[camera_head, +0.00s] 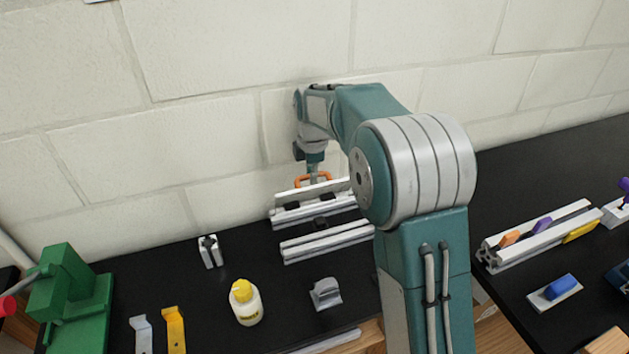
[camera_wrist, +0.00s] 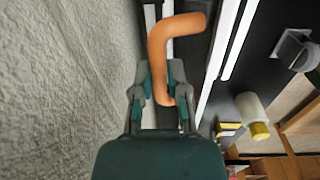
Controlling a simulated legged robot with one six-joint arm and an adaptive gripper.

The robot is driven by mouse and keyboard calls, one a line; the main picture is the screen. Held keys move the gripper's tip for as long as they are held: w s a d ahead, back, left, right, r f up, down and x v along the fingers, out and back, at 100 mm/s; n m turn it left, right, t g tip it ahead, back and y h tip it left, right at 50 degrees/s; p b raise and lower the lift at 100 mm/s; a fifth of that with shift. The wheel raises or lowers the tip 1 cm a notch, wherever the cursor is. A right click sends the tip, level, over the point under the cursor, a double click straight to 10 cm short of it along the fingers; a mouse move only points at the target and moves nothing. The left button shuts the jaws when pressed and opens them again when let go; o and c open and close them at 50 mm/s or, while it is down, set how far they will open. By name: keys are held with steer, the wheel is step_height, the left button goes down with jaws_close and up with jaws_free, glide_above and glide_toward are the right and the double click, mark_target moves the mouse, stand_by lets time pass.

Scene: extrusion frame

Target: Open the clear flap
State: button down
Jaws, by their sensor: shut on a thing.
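An orange handle (camera_head: 313,179) shows at the back of the aluminium extrusion frame (camera_head: 325,241), close to the wall. It also shows large and bent in the wrist view (camera_wrist: 166,45). My gripper (camera_head: 313,170) points down from above, with its fingers around the handle. In the wrist view my gripper (camera_wrist: 160,88) is shut on the lower end of the handle. The clear flap itself cannot be told apart from the rails and dark table. My arm hides the right part of the frame.
The wall (camera_head: 200,130) is close behind my gripper. A yellow-capped bottle (camera_head: 246,305), a grey bracket (camera_head: 325,293) and a short profile piece (camera_head: 210,251) stand in front. A green fixture (camera_head: 75,300) is at left. More extrusions (camera_head: 540,238) lie at right.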

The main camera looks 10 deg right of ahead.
steer(key=shift+w+a, duration=0.15)
steer(key=shift+w, duration=0.6)
steer(key=c, duration=0.6)
jaws_free()
steer(key=shift+c, duration=0.2)
step_height(320, 180, up, 12)
steer(key=shift+s, duration=0.35)
